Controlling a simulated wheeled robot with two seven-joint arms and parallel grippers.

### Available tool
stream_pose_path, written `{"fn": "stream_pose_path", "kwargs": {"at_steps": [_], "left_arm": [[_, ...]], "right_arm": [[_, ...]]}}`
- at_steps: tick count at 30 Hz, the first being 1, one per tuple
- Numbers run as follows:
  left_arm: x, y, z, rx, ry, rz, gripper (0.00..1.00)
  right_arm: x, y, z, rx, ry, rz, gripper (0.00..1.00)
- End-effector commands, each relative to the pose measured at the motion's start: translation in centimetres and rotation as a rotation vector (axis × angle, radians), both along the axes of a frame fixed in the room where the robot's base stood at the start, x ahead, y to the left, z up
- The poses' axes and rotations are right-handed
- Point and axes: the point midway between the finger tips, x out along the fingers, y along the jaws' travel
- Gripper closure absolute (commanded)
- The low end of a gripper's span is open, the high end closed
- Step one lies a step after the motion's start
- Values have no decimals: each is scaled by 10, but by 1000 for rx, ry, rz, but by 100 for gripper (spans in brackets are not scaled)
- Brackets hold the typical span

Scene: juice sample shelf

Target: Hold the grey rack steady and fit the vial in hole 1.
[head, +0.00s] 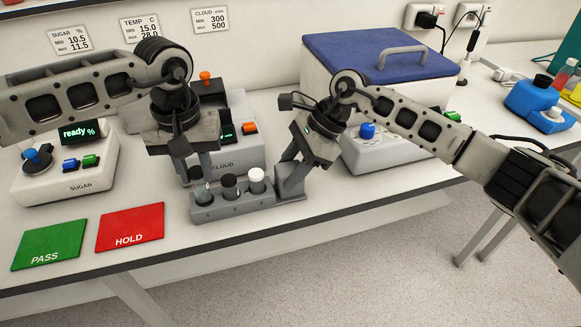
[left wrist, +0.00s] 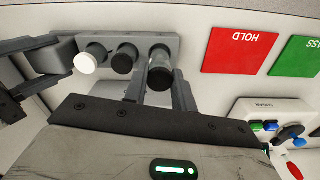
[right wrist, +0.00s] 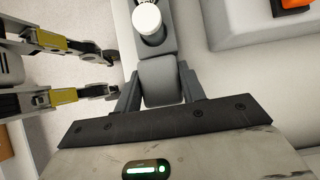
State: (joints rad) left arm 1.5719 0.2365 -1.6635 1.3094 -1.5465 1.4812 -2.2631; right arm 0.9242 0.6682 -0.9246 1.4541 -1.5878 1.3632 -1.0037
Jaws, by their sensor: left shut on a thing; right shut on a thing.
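The grey rack (head: 232,208) lies on the white bench, with a black-capped vial (head: 229,184) in its middle and a white-capped vial (head: 256,178) towards its right end. My left gripper (head: 197,178) is shut on a clear vial (head: 203,193) with a dark cap, upright at the rack's leftmost hole. Its lower end meets the rack there; how deep it sits I cannot tell. The held vial also shows in the left wrist view (left wrist: 160,72). My right gripper (head: 290,182) is shut on the rack's raised grey end block (right wrist: 158,82). Hole numbers are not readable.
Behind the rack stands the CLOUD device (head: 236,150); the SUGAR device (head: 68,175) is at left. The red HOLD mat (head: 130,222) and green PASS mat (head: 50,240) lie left of the rack. A blue-lidded box (head: 375,50) stands behind. The bench's front edge is close.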

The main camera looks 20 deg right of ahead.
Motion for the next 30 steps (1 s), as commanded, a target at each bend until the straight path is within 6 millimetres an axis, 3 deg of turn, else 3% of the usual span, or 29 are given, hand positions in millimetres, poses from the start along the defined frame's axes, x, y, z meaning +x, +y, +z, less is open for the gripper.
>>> {"fn": "stream_pose_path", "kwargs": {"at_steps": [30], "left_arm": [[0, 0, -6, 0, -1, 0, 96]], "right_arm": [[0, 0, 1, 1, -1, -1, 75]]}}
